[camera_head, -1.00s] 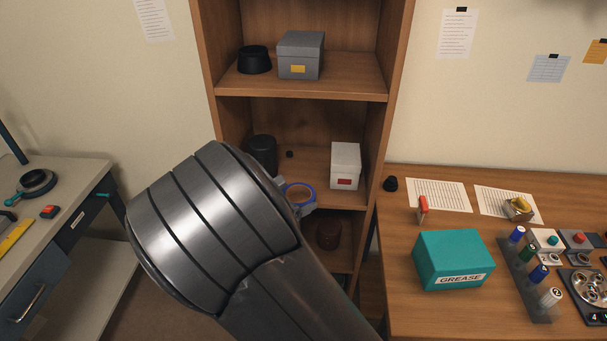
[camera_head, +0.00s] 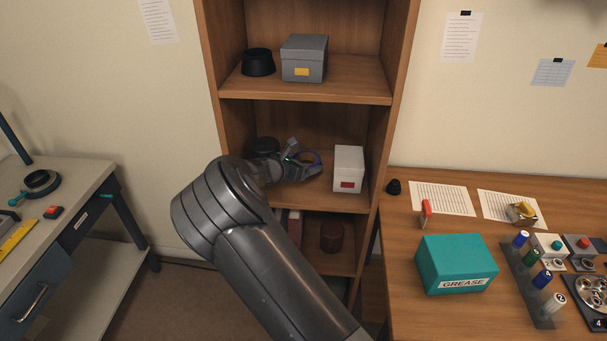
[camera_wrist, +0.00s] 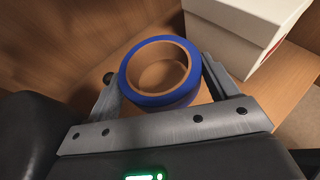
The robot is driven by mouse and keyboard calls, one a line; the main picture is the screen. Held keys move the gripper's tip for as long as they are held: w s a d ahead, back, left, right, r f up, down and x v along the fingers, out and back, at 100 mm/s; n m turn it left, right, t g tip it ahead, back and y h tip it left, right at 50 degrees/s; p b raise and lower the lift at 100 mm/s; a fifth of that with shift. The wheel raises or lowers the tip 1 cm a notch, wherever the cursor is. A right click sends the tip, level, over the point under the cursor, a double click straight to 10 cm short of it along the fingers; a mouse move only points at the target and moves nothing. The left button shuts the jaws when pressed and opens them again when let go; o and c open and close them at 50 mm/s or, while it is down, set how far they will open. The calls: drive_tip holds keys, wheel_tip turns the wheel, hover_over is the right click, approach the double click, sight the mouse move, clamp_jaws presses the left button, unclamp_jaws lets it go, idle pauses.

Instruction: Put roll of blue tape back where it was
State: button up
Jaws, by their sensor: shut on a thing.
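The roll of blue tape (camera_head: 318,155) is a blue ring with a tan core, at the middle shelf, left of the white box. My gripper (camera_head: 302,162) reaches into that shelf from the left and is shut on the roll. In the wrist view the roll (camera_wrist: 129,79) sits between the two fingers of my gripper (camera_wrist: 160,72), its ring facing the camera. The wooden shelf board (camera_wrist: 228,84) shows behind and beside it. I cannot tell whether the roll touches the board.
A white box (camera_head: 348,168) with a red label stands close on the right; it also shows in the wrist view (camera_wrist: 240,28). A dark canister (camera_head: 264,146) stands on the left, partly behind my arm. The shelf above (camera_head: 350,88) holds a grey box (camera_head: 304,58).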

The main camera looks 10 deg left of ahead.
wheel_tip(320, 180, down, 4)
drive_tip(key=shift+d+f, duration=0.1)
drive_tip(key=shift+w+f, duration=0.2)
idle(0.3)
drive_tip(key=o, duration=0.7)
drive_tip(key=v, duration=1.2)
